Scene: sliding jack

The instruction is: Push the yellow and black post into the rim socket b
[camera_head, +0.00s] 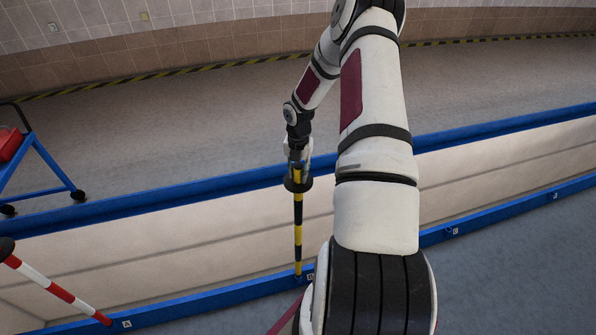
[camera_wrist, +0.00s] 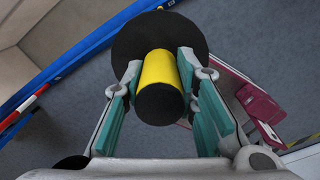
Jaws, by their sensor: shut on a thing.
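The yellow and black post (camera_head: 298,222) stands about upright below my gripper (camera_head: 297,168) in the head view, with a dark disc (camera_head: 298,185) near its top. My gripper is shut on the post's top section; the wrist view shows its yellow side and black end (camera_wrist: 160,85) between the teal finger pads, with the black disc (camera_wrist: 130,42) beyond. The post's lower end meets the blue rim (camera_head: 230,291) beside a small label that looks like "B" (camera_head: 310,277). Whether the lower end is inside the socket or only resting at it, I cannot tell; the socket opening is hidden.
A red and white post (camera_head: 60,290) leans at lower left, near label A (camera_head: 127,324). Labels C and J mark the rim farther right. A blue-framed cart (camera_head: 45,165) with a red load stands at left behind the blue-topped wall (camera_head: 150,200).

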